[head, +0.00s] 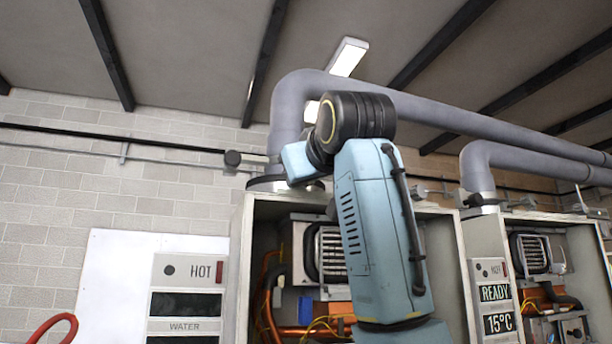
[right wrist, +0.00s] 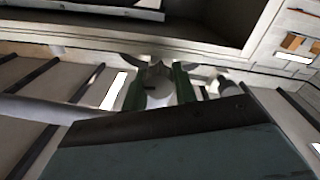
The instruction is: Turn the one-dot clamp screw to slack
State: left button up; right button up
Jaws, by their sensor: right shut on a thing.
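In the head view my right arm reaches up in front of the left heater and bends at the top, beside the grey flue pipe (head: 290,100). A dark clamp band (head: 268,184) circles the pipe's foot on the heater's top, partly behind the arm. My right gripper's fingers are hidden in the head view. In the right wrist view the right gripper (right wrist: 159,88) has its two green fingers closed on a small pale, rounded part, apparently a clamp screw (right wrist: 158,92). No dot marks can be made out. My left gripper is not in view.
The left heater's cabinet (head: 250,240) is open, with pipes and wires inside. A panel marked HOT (head: 188,272) stands at its left. A second heater (head: 488,238) at the right reads READY and 15°C. A dark round knob (head: 232,158) shows left of the flue.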

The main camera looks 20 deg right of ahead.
jog(key=shift+r, duration=0.1)
jog(key=o, duration=1)
jog(key=shift+c, duration=0.2)
jog(key=shift+s, duration=0.1)
jog(key=shift+s, duration=0.3)
jog(key=s+b, duration=0.5)
jog(key=s, duration=0.7)
jog(key=shift+s+f, duration=0.2)
jog(key=shift+s, duration=0.15)
